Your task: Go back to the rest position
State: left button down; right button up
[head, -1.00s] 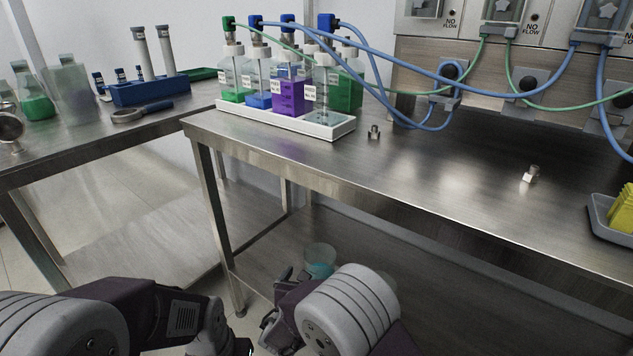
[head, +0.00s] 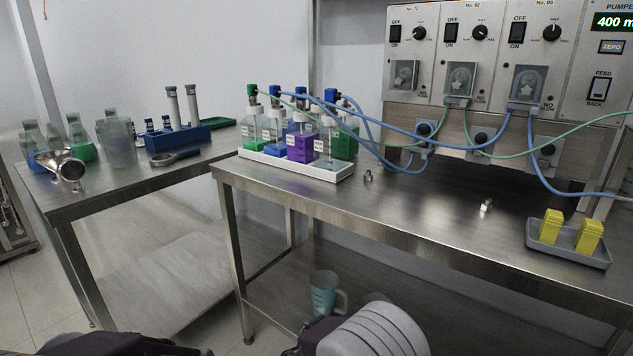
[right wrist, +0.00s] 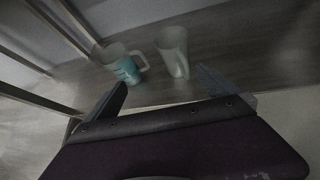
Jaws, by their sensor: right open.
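My right gripper (right wrist: 158,98) shows in the right wrist view with its two fingers spread apart and nothing between them. Beyond the fingers, a jug with blue liquid (right wrist: 124,66) and a pale cup-like vessel (right wrist: 173,52) stand on the lower shelf, apart from the gripper. In the head view parts of my arms show at the bottom edge, but neither gripper's fingers can be seen there.
A steel bench (head: 420,222) holds a white tray (head: 290,166) of bottles, small metal fittings and a grey tray (head: 568,252) with yellow blocks. Pumps (head: 470,60) with tubes stand behind. A second table (head: 110,192) stands left. The jug (head: 325,298) is on the lower shelf.

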jog(key=s+d+r+m+g+p, duration=0.4)
jog(key=s+d+r+m+p, duration=0.3)
jog(key=r+p, duration=0.35)
jog(key=s+d+r+m+g+p, duration=0.4)
jog(key=s+d+r+m+p, duration=0.35)
jog(key=r+p, duration=0.3)
jog(key=s+a+r+m+y+p, duration=0.1)
jog(key=s+r+m+y+p, duration=0.1)
jog(key=r+m+p, duration=0.5)
jog(key=s+a+r+m+g+y+p, duration=0.1)
jog(key=s+r+m+y+p, duration=0.2)
jog(key=s+r+m+p, duration=0.2)
notch_tip(320, 180, up, 5)
jog(key=m+p, duration=0.3)
jog(key=p, duration=0.2)
jog(key=shift+a, duration=0.2)
jog(key=shift+f, duration=0.1)
